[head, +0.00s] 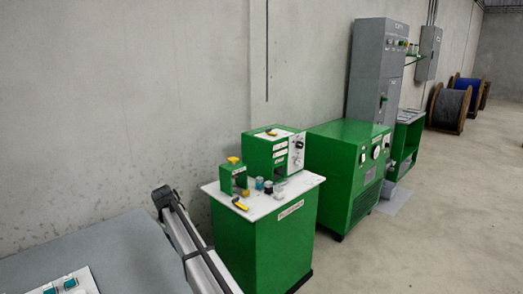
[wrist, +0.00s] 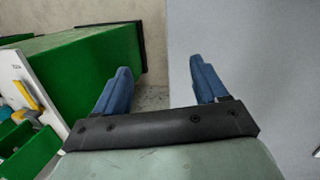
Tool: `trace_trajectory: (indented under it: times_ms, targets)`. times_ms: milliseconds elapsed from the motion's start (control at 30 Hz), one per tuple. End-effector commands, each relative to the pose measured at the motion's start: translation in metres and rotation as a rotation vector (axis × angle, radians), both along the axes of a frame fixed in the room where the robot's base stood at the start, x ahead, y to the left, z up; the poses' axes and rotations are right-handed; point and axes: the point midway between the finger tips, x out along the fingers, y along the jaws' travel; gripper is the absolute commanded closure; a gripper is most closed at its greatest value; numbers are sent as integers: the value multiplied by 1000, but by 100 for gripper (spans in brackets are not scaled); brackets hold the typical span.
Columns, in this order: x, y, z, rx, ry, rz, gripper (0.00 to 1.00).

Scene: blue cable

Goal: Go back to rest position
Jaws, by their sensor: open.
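My gripper (wrist: 161,82) shows in the wrist view with its two blue fingers spread wide apart. It is open, and nothing is between the fingers. Beyond the gap I see a strip of concrete floor. The left finger overlaps the side of a green cabinet (wrist: 85,75), and the right finger overlaps a flat grey surface (wrist: 245,50). My gripper does not show in the head view, and no blue cable is seen at it.
In the head view a green cabinet with a white top (head: 292,203) carries small tools and a green device (head: 270,153). A larger green machine (head: 345,170) stands behind. A grey table (head: 95,250) is at lower left. Cable reels (head: 448,108) stand far right. Floor at right is clear.

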Motion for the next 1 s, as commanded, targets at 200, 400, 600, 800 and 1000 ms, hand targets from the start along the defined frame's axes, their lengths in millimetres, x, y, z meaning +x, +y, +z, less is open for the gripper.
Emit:
trace_trajectory:
  times_ms: [200, 400, 600, 800, 1000]
  targets:
    - [2, -96, -75, -41, 32, -90, 28]
    - [-26, -154, -149, -43, 79, -161, 28]
    - [-68, -215, -223, -41, 133, -243, 28]
    - [-120, -273, -286, -38, 186, -330, 28]
    - [-182, -325, -339, -34, 240, -420, 28]
